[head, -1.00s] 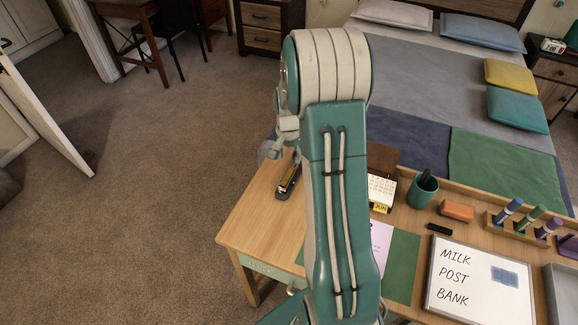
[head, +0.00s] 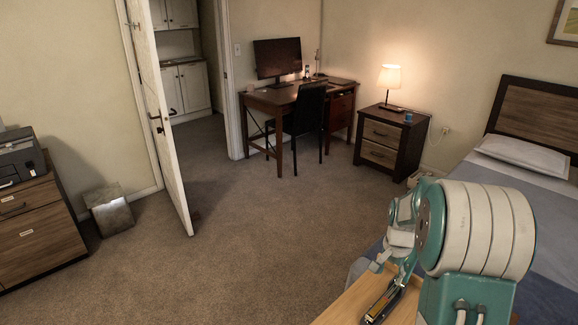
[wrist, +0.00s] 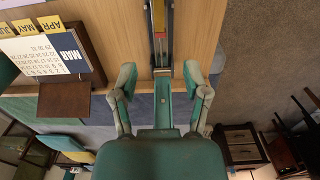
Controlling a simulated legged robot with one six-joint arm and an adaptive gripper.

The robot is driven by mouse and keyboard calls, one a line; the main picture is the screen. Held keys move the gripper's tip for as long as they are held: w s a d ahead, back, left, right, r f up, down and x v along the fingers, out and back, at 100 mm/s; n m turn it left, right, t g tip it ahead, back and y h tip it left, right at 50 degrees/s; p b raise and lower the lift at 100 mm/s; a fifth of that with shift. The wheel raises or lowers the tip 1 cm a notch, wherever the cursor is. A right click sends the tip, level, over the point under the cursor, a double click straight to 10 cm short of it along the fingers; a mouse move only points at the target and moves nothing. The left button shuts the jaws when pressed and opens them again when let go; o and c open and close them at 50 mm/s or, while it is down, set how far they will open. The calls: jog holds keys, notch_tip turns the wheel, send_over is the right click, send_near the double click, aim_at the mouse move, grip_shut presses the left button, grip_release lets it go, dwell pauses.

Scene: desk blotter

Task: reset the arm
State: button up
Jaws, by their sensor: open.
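In the head view my gripper (head: 390,245) shows at the lower right, beside the round teal and white joint of my arm. It is over the far left end of the wooden desk (head: 350,303). A long, dark stapler-like thing (head: 382,302) with yellow on it lies on the desk near my gripper. It also shows in the wrist view (wrist: 163,22), beyond the fingertips. I cannot tell the gap between it and the fingers.
A flip calendar (wrist: 50,50) stands on the desk to the left in the wrist view. The bed (head: 545,200) is at the right in the head view. Open carpet (head: 260,235) lies left of the desk. An open door (head: 160,120) and metal bin (head: 108,210) are farther left.

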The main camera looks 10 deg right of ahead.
jog(key=s+a+r+n+t, duration=0.1)
jog(key=s+a+r+n, duration=0.2)
jog(key=a+r, duration=0.35)
jog(key=s+a+r+n+t, duration=0.1)
jog(key=s+a+r+n, duration=0.15)
jog(key=a+r, duration=0.4)
jog(key=s+a+r+n+t, duration=0.1)
jog(key=s+a+r+n, duration=0.1)
jog(key=s+a, duration=0.3)
jog(key=s+a+r+n+t, duration=0.2)
jog(key=s+a+r+n, duration=0.1)
jog(key=s, duration=0.6)
jog(key=shift+s+a+r+n+t, duration=0.35)
jog(key=shift+a+n, duration=0.3)
jog(key=shift+a, duration=0.25)
jog(key=shift+c, duration=0.3)
